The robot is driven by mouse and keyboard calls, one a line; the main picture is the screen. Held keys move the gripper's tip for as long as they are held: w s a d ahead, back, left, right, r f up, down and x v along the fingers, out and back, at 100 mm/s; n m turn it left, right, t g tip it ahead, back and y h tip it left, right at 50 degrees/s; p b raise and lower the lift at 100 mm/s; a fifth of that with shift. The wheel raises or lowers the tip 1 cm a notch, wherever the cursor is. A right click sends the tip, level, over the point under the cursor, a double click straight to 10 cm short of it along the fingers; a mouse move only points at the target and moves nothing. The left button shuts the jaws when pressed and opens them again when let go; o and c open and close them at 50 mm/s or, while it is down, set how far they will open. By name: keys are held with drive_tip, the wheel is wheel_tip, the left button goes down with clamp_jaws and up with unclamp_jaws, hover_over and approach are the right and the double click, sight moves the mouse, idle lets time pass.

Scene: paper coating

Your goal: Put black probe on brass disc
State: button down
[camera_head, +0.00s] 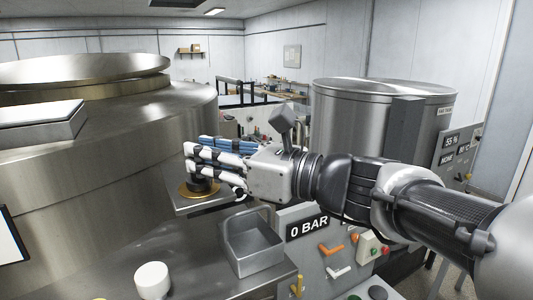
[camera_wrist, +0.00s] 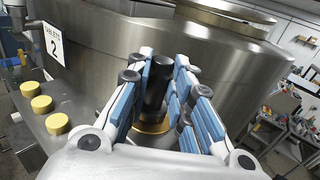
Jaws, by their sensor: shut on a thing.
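The black probe (camera_wrist: 158,85) is a dark cylinder standing between my gripper's fingers. My gripper (camera_head: 198,160) is shut on it; the fingers also show in the wrist view (camera_wrist: 160,100). In the head view only the lower part of the probe (camera_head: 200,185) shows under the fingers. The brass disc (camera_head: 186,192) lies on a small metal shelf beside the large steel vessel, directly beneath the probe. It also shows in the wrist view (camera_wrist: 154,126), partly hidden by probe and fingers. The probe looks upright and at the disc; I cannot tell whether they touch.
A large steel vessel (camera_head: 130,160) stands close on the left. A control panel (camera_head: 325,245) reads 0 BAR.

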drive_tip(key=shift+a+f, duration=0.1)
drive_tip(key=shift+a, duration=0.05)
drive_tip(key=c, duration=1.4)
unclamp_jaws()
drive_tip(key=shift+c, duration=0.2)
